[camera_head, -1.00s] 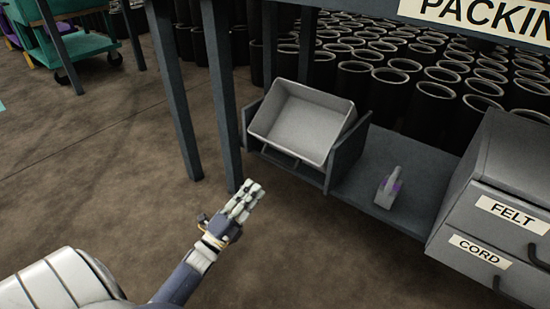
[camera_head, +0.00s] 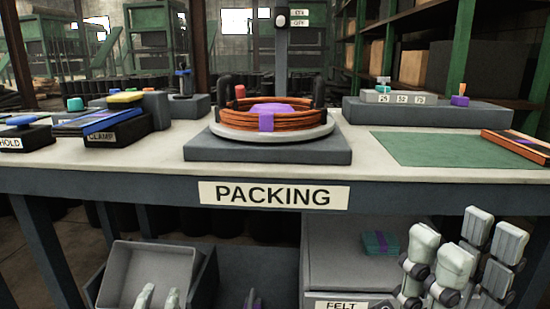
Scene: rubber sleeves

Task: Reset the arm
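My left gripper (camera_head: 159,297) shows only as pale fingertips at the bottom edge, in front of the grey bin; the rest of it is cut off, so its opening cannot be judged. My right gripper (camera_head: 465,262) is large at the lower right, its pale jointed fingers raised and spread apart. I see nothing between them. It is in front of the table's right part, close to the grey drawer unit (camera_head: 345,262). The packing table (camera_head: 400,188) spans the view, with a "PACKING" label (camera_head: 273,195) on its front edge.
An orange coil (camera_head: 240,121) with a purple band sits on a round plate (camera_head: 290,136) on the table. Control boxes stand at left, and a green mat (camera_head: 440,149) lies at right. The tilted grey bin (camera_head: 150,268) and a teal packet (camera_head: 380,242) are below the tabletop.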

